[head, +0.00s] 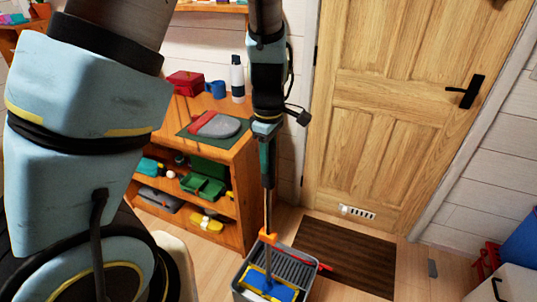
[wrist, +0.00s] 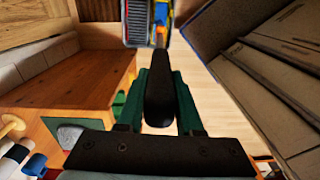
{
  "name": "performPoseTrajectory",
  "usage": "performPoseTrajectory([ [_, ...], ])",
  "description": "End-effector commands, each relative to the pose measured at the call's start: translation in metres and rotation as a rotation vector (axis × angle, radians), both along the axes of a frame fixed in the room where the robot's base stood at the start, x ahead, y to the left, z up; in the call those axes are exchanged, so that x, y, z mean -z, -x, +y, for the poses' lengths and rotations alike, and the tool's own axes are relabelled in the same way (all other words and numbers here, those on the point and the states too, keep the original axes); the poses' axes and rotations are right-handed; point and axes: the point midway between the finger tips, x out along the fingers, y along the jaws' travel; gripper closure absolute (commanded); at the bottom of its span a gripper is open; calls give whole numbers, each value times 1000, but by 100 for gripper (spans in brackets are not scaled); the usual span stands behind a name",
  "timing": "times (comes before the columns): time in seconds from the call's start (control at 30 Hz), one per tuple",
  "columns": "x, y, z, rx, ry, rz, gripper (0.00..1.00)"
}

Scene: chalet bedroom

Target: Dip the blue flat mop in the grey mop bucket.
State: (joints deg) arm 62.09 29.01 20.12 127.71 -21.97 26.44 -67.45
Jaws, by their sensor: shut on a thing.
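The blue flat mop (head: 283,292) has a blue pad with a yellow frame, an orange joint and a long upright handle. Its head shows within the outline of the grey mop bucket (head: 298,268), beside the dark wringer grid; I cannot tell how deep it sits. My gripper (head: 267,165) is shut on the dark grip at the top of the handle. In the wrist view my green fingers (wrist: 160,95) are on both sides of the black grip. The bucket (wrist: 136,28) and part of the mop head (wrist: 161,12) show at that view's top edge.
A wooden shelf unit (head: 240,170) stands close on the left, with a grey item on a green mat, a white bottle and bins. A brown doormat (head: 340,257) lies right of the bucket before the wooden door (head: 400,120). A blue container (head: 522,240) is far right.

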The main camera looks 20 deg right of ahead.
Motion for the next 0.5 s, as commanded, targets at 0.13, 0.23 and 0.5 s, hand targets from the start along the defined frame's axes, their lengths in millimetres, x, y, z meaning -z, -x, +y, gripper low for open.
performPoseTrajectory([
  [0.13,23,0,0,0,0,0,100],
  [0.23,36,0,0,0,0,0,100],
  [0.5,69,0,0,-1,0,0,100],
])
